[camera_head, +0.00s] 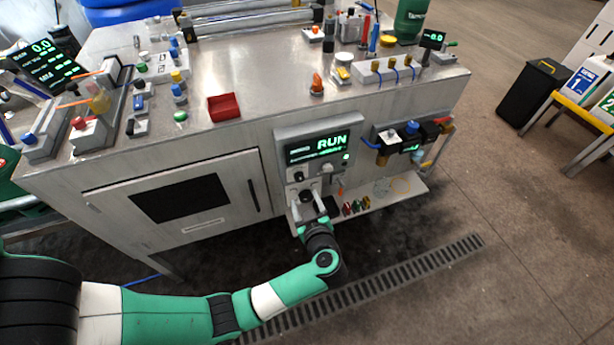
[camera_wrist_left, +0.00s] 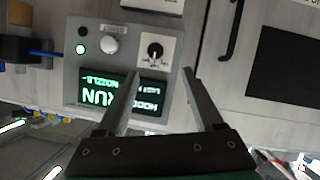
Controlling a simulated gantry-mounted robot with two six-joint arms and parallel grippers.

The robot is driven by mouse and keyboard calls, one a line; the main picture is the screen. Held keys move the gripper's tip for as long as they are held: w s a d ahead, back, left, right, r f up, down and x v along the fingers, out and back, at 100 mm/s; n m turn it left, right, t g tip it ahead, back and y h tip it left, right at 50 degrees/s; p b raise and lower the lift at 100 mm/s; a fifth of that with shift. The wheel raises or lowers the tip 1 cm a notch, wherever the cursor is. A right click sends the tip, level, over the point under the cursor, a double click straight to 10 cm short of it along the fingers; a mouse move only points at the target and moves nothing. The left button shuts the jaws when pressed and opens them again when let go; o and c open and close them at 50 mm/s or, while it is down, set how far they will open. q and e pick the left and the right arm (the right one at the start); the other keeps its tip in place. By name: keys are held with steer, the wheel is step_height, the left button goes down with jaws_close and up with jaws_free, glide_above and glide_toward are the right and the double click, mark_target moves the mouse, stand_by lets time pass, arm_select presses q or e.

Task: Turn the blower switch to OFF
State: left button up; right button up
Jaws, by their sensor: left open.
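The control box (camera_head: 320,132) on the machine's front has a lit display (camera_head: 318,147) reading RUN. Below the display is a black rotary switch (camera_head: 298,176) on a white plate; its small lettering is too fine to read. In the left wrist view the box appears upside down, with the switch (camera_wrist_left: 155,50) just beyond the fingertips. My left gripper (camera_head: 305,194) is open in front of the box, below the switch. In the wrist view its two fingers (camera_wrist_left: 160,73) stand apart, with nothing between them. My right gripper is not in view.
A round white knob (camera_wrist_left: 109,45) and a lit green lamp (camera_wrist_left: 81,49) sit beside the switch. A low shelf (camera_head: 390,192) with small parts is to the right. A cabinet door with a dark window (camera_head: 180,198) is to the left. The floor in front is clear.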

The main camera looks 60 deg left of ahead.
mark_target(300, 179)
arm_select(q)
steer(key=b+x, duration=0.2)
steer(key=x, duration=0.1)
steer(key=b+x, duration=0.2)
steer(key=x, duration=0.2)
steer(key=w+b+x, duration=0.1)
steer(key=b+x, duration=0.1)
steer(key=x, duration=0.1)
steer(key=shift+a+f, duration=0.1)
steer(key=shift+w+a, duration=0.1)
steer(key=shift+a, duration=0.45)
steer(key=shift+c, duration=0.3)
jaws_close()
